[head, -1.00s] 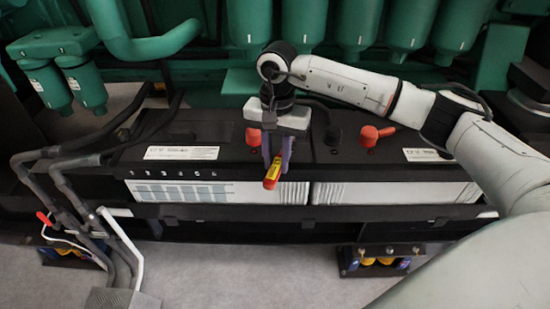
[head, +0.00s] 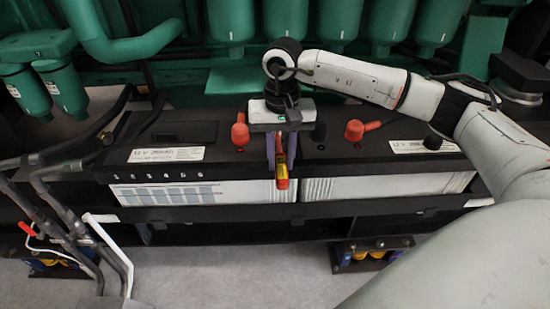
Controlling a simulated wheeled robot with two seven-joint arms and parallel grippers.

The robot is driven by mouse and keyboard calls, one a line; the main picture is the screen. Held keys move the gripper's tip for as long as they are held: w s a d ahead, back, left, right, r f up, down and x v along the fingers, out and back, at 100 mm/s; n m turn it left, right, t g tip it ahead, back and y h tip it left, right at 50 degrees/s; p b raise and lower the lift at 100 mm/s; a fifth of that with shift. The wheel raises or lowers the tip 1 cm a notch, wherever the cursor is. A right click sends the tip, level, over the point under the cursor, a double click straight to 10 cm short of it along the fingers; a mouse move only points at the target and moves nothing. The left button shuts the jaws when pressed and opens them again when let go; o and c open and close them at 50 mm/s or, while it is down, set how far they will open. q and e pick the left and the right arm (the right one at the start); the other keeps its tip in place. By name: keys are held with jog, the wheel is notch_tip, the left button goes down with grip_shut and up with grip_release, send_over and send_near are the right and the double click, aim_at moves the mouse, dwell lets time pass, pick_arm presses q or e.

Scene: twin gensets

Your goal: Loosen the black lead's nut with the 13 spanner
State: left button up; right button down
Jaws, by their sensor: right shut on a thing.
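My right gripper (head: 281,153) reaches in from the right, points down and is shut on a yellow tool with a red end (head: 282,173), which looks like the spanner's handle. The tool hangs at the front edge of the black battery tops, before the white battery fronts. Its jaw end and size mark cannot be seen. I cannot make out the black lead's nut. My left gripper is not in view.
Red terminal covers stand left (head: 240,132) and right (head: 354,131) of the gripper. Green engine parts (head: 232,20) line the back. Grey pipes (head: 62,205) and a white bar are at the left. A rack (head: 368,254) with small yellow-topped items is below.

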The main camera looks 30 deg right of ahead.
jog(key=shift+d, duration=0.1)
jog(key=shift+s+d+n+b, duration=0.15)
jog(key=shift+s+d+n, duration=0.1)
jog(key=shift+d+n, duration=0.2)
jog(key=shift+s+d+n+b, duration=0.15)
jog(key=shift+s+d+n, duration=0.05)
jog(key=shift+d+n, duration=0.25)
jog(key=shift+d, duration=0.1)
jog(key=shift+s+d+n+b, duration=0.3)
jog(key=shift+d+n, duration=0.6)
jog(key=shift+s+d+n, duration=0.15)
jog(key=shift+d+n, duration=0.75)
jog(key=shift+d, duration=0.15)
